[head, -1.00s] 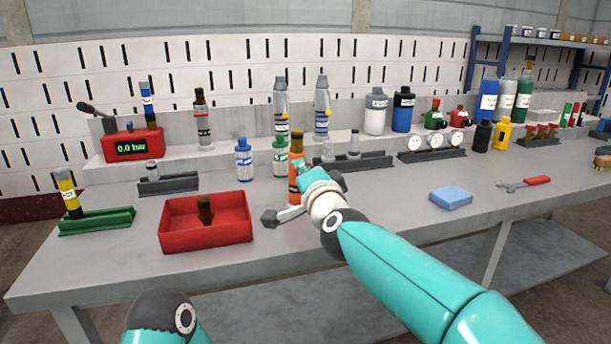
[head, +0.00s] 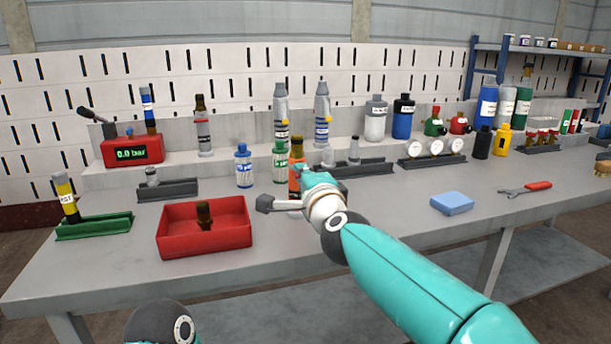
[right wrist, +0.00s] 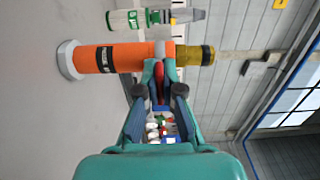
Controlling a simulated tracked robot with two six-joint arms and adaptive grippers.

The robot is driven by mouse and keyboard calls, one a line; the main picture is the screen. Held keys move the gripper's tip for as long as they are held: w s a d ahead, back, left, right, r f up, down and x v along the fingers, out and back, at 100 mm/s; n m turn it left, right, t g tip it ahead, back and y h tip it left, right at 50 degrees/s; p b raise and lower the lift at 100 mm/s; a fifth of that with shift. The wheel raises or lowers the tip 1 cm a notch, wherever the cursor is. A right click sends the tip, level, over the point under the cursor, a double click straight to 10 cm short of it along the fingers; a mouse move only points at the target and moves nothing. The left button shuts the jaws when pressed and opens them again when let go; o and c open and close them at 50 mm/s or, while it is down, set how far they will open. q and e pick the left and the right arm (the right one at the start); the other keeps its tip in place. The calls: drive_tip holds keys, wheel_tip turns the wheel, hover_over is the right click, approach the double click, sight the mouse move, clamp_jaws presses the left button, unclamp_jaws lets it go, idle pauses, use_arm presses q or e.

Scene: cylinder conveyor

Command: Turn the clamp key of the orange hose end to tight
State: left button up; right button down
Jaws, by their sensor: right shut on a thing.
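The orange hose end (head: 294,183) stands upright on the bench in the head view, partly hidden behind my right gripper (head: 308,180). In the right wrist view the orange hose end (right wrist: 112,58) lies across the picture, with a grey band and a dark yellow-brown top. My right gripper (right wrist: 160,76) is shut on the red clamp key (right wrist: 160,70) beside that band. The fingers hide part of the key.
A red tray (head: 205,242) with a brown piece stands to the left. A green bottle (head: 280,163) and a blue bottle (head: 244,166) stand close to the hose end. A blue sponge (head: 452,203) lies to the right. The bench's front middle is clear.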

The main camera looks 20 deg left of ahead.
drive_tip(key=shift+f, duration=0.25)
drive_tip(key=c, duration=1.3)
unclamp_jaws()
drive_tip(key=shift+w, duration=0.15)
drive_tip(key=shift+r, duration=0.1)
drive_tip(key=v, duration=1.2)
